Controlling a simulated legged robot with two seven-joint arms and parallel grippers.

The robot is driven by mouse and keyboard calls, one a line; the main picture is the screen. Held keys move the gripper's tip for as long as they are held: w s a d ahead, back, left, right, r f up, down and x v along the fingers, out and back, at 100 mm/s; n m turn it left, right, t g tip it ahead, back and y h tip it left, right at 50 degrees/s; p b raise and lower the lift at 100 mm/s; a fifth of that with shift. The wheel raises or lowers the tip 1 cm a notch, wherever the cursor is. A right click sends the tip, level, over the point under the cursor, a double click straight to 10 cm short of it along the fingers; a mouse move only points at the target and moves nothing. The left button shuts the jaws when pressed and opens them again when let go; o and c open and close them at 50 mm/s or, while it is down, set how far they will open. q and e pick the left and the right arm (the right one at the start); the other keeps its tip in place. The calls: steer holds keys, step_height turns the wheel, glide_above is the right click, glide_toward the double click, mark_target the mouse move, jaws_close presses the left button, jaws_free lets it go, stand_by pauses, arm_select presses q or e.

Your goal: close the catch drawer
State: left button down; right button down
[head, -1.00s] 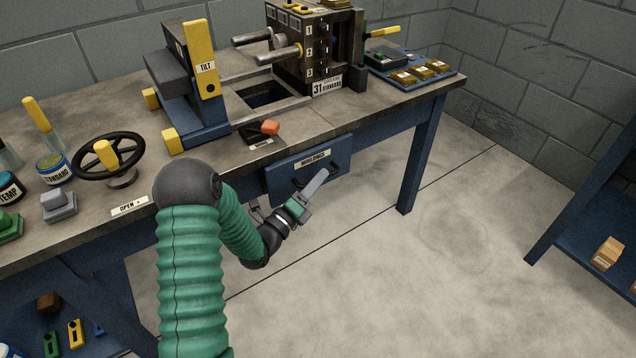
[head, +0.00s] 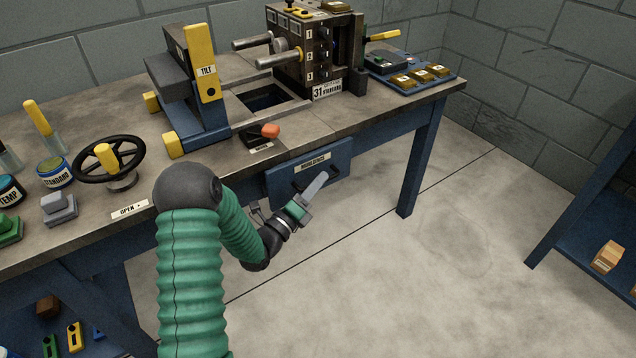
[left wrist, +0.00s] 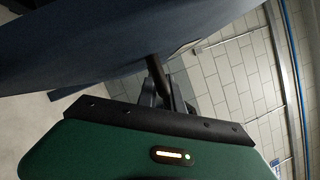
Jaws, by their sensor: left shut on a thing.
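The catch drawer (head: 283,184) has a blue front with a pale label and a dark handle, just under the front edge of the bench. How far it stands out is hard to tell from here. My left gripper (head: 324,176) reaches up to the handle from below and is shut on it. In the left wrist view, the jaws (left wrist: 163,88) close around the dark handle bar (left wrist: 154,68), under the blue drawer front (left wrist: 110,35). The drawer's inside is not visible. My right gripper is not in view.
A blue bench leg (head: 418,165) stands right of the drawer. The floor (head: 390,280) in front is clear.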

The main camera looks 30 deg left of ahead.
mark_target(308, 174)
arm_select(q)
steer(key=shift+f, duration=0.25)
stand_by(0.7)
steer(key=a, duration=0.1)
steer(key=w+a+b, duration=0.1)
steer(key=a, duration=0.1)
steer(key=shift+w+a, duration=0.25)
steer(key=shift+a, duration=0.15)
steer(key=shift+a+r, duration=0.1)
steer(key=shift+r, duration=0.05)
steer(key=c, duration=1.8)
jaws_free()
steer(key=shift+o, duration=0.2)
steer(key=shift+a, duration=0.1)
